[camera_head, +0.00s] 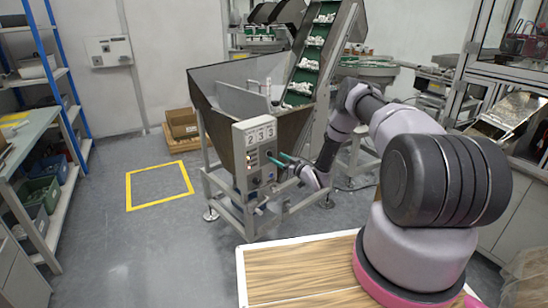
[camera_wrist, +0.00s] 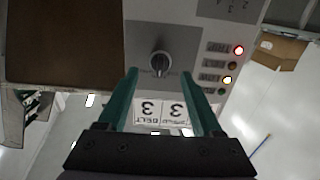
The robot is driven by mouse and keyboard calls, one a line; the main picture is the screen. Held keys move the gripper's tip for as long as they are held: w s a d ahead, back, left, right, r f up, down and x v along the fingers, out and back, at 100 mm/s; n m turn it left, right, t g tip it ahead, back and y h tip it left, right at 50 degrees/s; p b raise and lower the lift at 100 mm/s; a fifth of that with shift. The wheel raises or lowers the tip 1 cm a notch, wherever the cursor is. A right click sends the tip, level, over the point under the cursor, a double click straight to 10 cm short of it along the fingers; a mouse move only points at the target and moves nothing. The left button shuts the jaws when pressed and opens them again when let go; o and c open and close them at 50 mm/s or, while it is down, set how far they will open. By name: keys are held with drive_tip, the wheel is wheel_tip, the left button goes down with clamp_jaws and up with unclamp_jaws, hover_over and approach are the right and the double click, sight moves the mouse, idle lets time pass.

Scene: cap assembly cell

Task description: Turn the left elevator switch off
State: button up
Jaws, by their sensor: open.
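The elevator's grey control box (camera_head: 240,140) is on the front of the hopper, with number labels at its top. In the wrist view a black rotary switch (camera_wrist: 160,64) is on the grey panel, its grip roughly vertical in the picture. I cannot tell whether it is the left one or which setting it marks. My gripper (camera_head: 280,158) is in front of the box. In the wrist view its green fingers (camera_wrist: 159,73) are open, with the switch between and just beyond the tips. Nothing is held. Contact with the switch cannot be made out.
A red lamp (camera_wrist: 239,49) and a yellow lamp (camera_wrist: 227,80) are lit beside the switch. The steel hopper (camera_head: 220,85) and green conveyor (camera_head: 308,58) rise behind the box. A wooden-topped table (camera_head: 300,275) is in front. Floor around the yellow square (camera_head: 160,205) is clear.

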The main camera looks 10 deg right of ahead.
sight(270, 154)
drive_tip(key=x, duration=0.3)
drive_tip(key=shift+w+a, duration=0.15)
drive_tip(key=shift+w, duration=0.1)
clamp_jaws()
drive_tip(key=shift+n, duration=0.3)
drive_tip(key=n, duration=0.4)
drive_tip(key=shift+n, duration=2.1)
